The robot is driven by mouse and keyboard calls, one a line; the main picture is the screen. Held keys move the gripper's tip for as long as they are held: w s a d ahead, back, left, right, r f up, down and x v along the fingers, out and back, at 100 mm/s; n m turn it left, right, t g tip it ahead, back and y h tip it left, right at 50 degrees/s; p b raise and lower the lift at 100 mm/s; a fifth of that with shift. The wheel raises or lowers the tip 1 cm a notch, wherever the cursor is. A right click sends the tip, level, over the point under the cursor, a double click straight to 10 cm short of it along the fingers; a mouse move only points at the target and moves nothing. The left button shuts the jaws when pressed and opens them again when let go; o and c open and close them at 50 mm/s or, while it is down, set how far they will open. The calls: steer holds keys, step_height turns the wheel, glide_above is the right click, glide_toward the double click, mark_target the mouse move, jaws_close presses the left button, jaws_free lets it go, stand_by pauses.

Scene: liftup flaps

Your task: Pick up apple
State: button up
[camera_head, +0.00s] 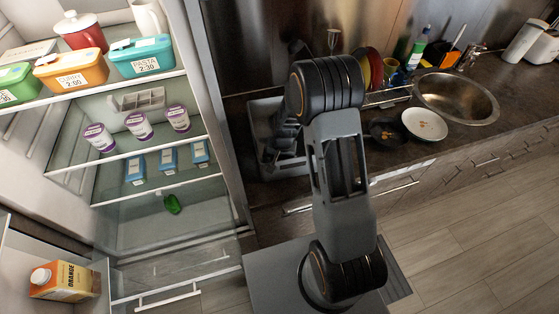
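No apple is clearly visible. My arm stands upright in the middle of the picture. Its dark far end, with my gripper (284,145), shows left of the upper link, to the right of the fridge and well apart from the green item. The fingers are too dark and partly hidden to tell whether they are open or shut.
The fridge shelves (150,176) hold lidded tubs, purple-labelled cups and small blue packs. An orange juice carton (64,281) sits in the door at lower left. The counter at right has a sink (455,97), plate (424,124), pan and bottle. Wooden floor at right is clear.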

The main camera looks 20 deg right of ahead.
steer(key=c, duration=1.1)
steer(key=shift+o, duration=0.2)
